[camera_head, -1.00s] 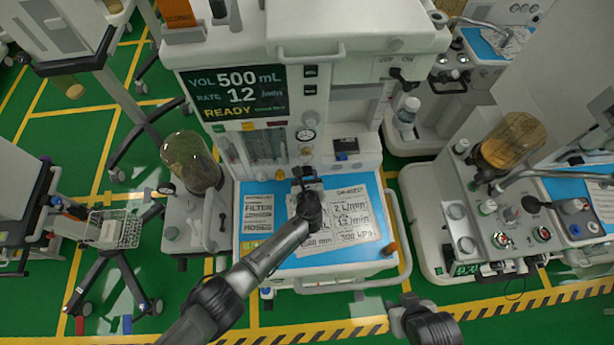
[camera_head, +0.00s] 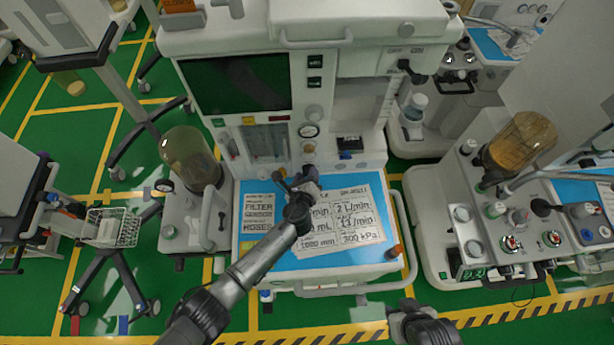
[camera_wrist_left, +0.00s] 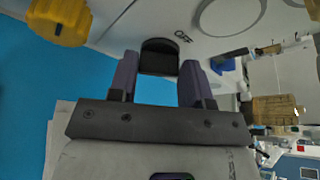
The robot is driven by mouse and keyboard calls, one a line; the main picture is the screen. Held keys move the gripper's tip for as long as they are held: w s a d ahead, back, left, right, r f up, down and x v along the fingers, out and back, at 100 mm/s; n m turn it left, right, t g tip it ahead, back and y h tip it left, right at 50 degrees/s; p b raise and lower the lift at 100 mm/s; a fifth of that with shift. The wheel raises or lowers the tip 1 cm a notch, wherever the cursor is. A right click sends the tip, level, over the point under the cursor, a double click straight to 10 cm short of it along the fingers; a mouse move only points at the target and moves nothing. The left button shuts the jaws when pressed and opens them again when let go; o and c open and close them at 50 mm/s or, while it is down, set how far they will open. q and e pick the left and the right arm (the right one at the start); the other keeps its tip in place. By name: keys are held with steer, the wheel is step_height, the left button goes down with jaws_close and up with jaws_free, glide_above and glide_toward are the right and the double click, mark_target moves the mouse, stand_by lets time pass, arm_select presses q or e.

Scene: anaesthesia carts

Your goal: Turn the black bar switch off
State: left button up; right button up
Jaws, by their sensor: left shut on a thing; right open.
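The black bar switch (camera_wrist_left: 159,57) sits between the two fingers of my left gripper (camera_wrist_left: 158,76) in the left wrist view, on a pale panel with an OFF label beside it. My left gripper (camera_head: 297,181) is shut on the switch at the machine's front, above the blue worktop; in the head view it hides the switch. The machine's display (camera_head: 236,84) is dark, with no text. My right gripper (camera_head: 402,318) is at the bottom edge of the head view, away from the machine and holding nothing that I can see.
The blue worktop (camera_head: 285,262) carries printed label sheets. A yellow knob (camera_wrist_left: 60,20) is close by in the left wrist view. An amber canister (camera_head: 190,155) stands left of the machine, and another cart (camera_head: 490,220) stands to the right. Green floor is free in front.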

stand_by(0.3)
arm_select(q)
steer(key=o, duration=0.9)
steer(key=shift+s+a+r, duration=0.1)
steer(key=shift+s+r, duration=0.1)
steer(key=shift+s, duration=0.35)
steer(key=p+v, duration=0.2)
steer(key=v, duration=0.9)
steer(key=shift+s+p, duration=0.2)
steer(key=shift+p, duration=0.1)
steer(key=shift+s+a+r, duration=0.1)
steer(key=shift+s+r, duration=0.05)
steer(key=shift+s, duration=0.5)
steer(key=shift+c, duration=0.3)
